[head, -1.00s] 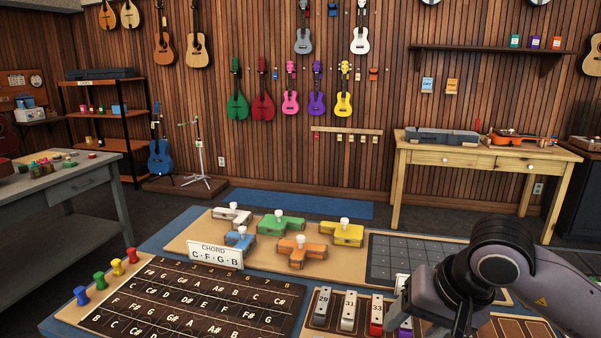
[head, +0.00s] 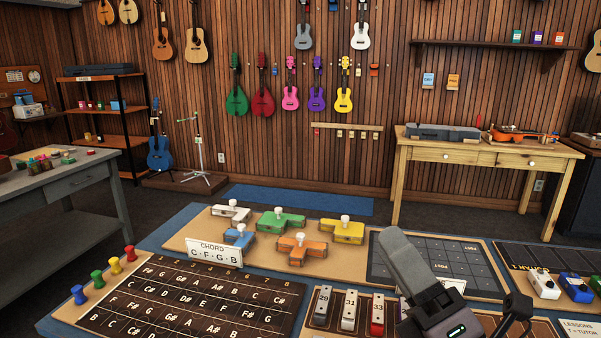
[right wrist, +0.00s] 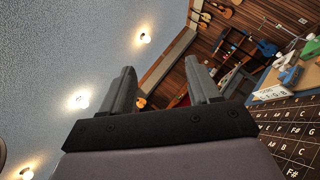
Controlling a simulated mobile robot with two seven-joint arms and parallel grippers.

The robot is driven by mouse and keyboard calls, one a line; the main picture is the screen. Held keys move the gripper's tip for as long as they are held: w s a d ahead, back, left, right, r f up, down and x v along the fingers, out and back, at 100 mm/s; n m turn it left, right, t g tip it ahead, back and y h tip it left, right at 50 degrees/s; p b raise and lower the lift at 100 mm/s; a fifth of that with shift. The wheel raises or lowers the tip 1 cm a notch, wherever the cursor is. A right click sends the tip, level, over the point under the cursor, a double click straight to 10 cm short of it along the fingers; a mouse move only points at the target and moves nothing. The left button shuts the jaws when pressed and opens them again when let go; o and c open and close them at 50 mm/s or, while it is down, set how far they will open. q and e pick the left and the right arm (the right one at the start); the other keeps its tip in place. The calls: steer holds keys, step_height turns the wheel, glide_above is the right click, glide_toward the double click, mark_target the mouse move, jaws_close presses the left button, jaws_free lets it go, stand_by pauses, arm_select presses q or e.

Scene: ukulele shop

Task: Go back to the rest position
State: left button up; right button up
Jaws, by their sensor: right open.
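My right gripper (head: 407,257) rises at the lower right of the head view, in front of the workbench. Its fingers point upward and it stands over the near right part of the bench. In the right wrist view the two fingers of this gripper (right wrist: 161,85) stand apart with nothing between them. Beyond them are the ceiling and the wood-slat wall. The gripper hides part of the dark grid mat (head: 388,262) and of the row of numbered blocks (head: 348,310). My left gripper is in neither view.
The bench holds a note board (head: 190,300), a chord card (head: 214,252), coloured pegs (head: 97,279) and several clamp-like pieces, among them a green one (head: 281,221). Pedal-like blocks (head: 575,287) lie at the right. A grey table (head: 75,183) stands left, a wooden table (head: 485,157) behind.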

steer(key=s+d+f+m+g+h, duration=0.1)
steer(key=d+f+m+g+h, duration=0.2)
steer(key=d+f+m+h, duration=0.55)
steer(key=s+d+f+m+g+h, duration=0.1)
steer(key=d+f+m+g+h, duration=0.35)
steer(key=f+m, duration=0.75)
steer(key=s+a+f+m+g, duration=0.1)
steer(key=s+f+m+g, duration=1.05)
steer(key=s, duration=0.65)
steer(key=w+a+f+n+t+y+b, duration=0.1)
steer(key=w+f+t, duration=0.2)
steer(key=f, duration=0.4)
steer(key=w+a+f+n+t+y+b, duration=0.1)
steer(key=w+a+f+n+t+b, duration=0.1)
steer(key=f+t, duration=0.4)
steer(key=shift+x, duration=1.05)
